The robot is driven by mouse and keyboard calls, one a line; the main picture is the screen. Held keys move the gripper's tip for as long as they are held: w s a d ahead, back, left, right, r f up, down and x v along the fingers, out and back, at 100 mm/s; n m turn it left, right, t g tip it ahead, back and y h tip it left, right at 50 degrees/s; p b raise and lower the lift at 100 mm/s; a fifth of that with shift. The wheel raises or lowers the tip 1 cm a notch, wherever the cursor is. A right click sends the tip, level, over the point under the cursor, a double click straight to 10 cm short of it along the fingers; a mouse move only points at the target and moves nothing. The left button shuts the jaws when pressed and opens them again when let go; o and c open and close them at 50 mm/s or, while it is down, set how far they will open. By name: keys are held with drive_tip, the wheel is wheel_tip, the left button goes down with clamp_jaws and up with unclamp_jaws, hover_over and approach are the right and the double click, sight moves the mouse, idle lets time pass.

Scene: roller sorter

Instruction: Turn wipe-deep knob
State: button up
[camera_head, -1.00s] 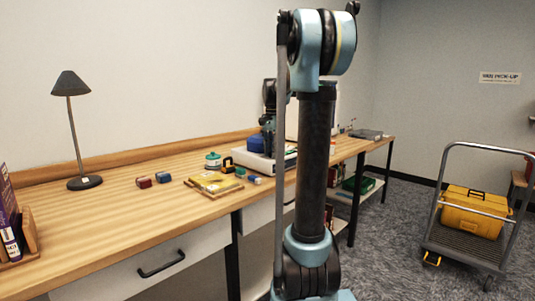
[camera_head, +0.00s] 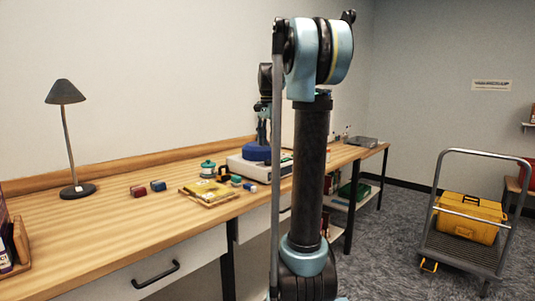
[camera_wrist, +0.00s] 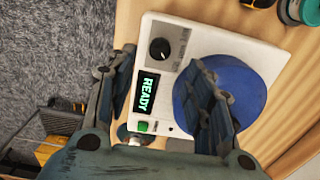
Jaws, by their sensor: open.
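In the wrist view, a white machine (camera_wrist: 192,42) has a black round knob (camera_wrist: 161,50) with a white pointer mark on a grey label whose print I cannot read. Beside it are a lit "READY" display (camera_wrist: 148,92), a green button (camera_wrist: 143,126) and a large blue round part (camera_wrist: 245,90). My gripper (camera_wrist: 160,63) is open and empty. Its fingers are on either side of the knob in the picture, the right one covering part of the blue part. I cannot tell the height above the panel. In the head view, the machine (camera_head: 240,167) is on the desk, partly behind my arm.
Left of the machine on the desk (camera_head: 100,215) are a yellow tray (camera_head: 210,191), a green-lidded jar (camera_head: 208,168), small red and blue blocks (camera_head: 158,186) and a lamp (camera_head: 77,189). A cart (camera_head: 460,252) with a yellow case (camera_head: 468,218) stands on the floor at right.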

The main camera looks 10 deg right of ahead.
drive_tip(key=shift+r, duration=1.9)
drive_tip(key=s+a+f+n+t, duration=0.2)
drive_tip(key=s+f+n, duration=0.9)
drive_tip(key=s+f, duration=2.1)
drive_tip(key=s, duration=0.2)
drive_tip(key=shift+s+f, duration=0.2)
drive_tip(key=shift+s, duration=0.2)
drive_tip(key=shift+w+f, duration=0.2)
drive_tip(key=shift+w, duration=0.25)
